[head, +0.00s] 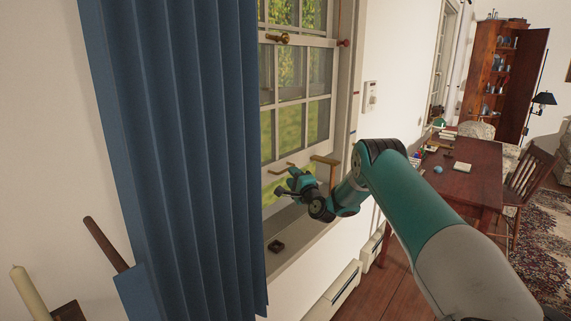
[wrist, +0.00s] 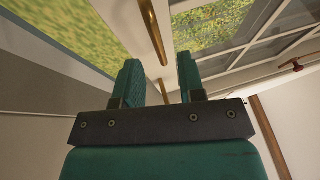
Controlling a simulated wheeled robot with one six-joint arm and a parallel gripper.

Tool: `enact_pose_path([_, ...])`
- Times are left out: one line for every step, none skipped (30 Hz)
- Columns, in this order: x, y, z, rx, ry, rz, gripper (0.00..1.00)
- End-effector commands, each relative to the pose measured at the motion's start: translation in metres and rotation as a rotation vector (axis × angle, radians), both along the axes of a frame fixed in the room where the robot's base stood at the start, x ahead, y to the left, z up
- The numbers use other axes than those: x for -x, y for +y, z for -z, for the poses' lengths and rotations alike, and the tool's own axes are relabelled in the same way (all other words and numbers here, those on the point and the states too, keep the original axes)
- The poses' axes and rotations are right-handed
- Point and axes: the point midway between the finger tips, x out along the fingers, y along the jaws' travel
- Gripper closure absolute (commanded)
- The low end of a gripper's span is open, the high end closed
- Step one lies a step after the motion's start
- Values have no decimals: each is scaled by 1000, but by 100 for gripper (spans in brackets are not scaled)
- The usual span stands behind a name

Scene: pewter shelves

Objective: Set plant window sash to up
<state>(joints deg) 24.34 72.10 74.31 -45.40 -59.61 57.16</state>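The plant window sash (head: 333,100) is a pale, multi-pane frame in the window beside the blue curtain. Its lower rail stands above the sill, with greenery showing in the gap below. A brass handle bar (wrist: 152,30) on the sash lies just beyond my fingertips in the wrist view; it also shows in the head view (head: 285,169). My gripper (head: 284,183) is at the lower part of the window, close to this handle. In the wrist view its two teal fingers (wrist: 160,68) are apart, with nothing seen held between them. Whether they touch the bar I cannot tell.
A blue curtain (head: 180,130) hangs left of the window and hides its left side. A small dark object (head: 276,246) sits on the sill (head: 300,240). A red knob (head: 345,43) is on the right window frame. A wooden desk (head: 465,170) stands to the right.

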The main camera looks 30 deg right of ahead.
Motion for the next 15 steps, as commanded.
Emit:
enact_pose_path([-10,1,-5,4,-1,-3,64])
enact_pose_path([-15,1,-5,4,-1,-2,64])
enact_pose_path([-21,1,-7,1,-2,-1,64])
enact_pose_path([-25,0,-6,1,-1,-2,64])
enact_pose_path([-29,0,-6,2,-1,-3,64])
enact_pose_path([-33,0,-6,1,-1,-3,64])
enact_pose_path([-36,-1,-6,1,0,-2,64])
enact_pose_path([-38,-1,-7,1,0,-3,64])
enact_pose_path([-41,-1,-8,1,0,-2,64])
enact_pose_path([-43,-1,-8,0,0,-1,64])
enact_pose_path([-44,-1,-8,-2,0,-1,64])
enact_pose_path([-46,-1,-8,-1,1,0,64])
enact_pose_path([-47,-2,-8,0,1,0,64])
enact_pose_path([-47,-2,-8,-1,1,0,64])
enact_pose_path([-48,-2,-8,-2,2,-1,64])
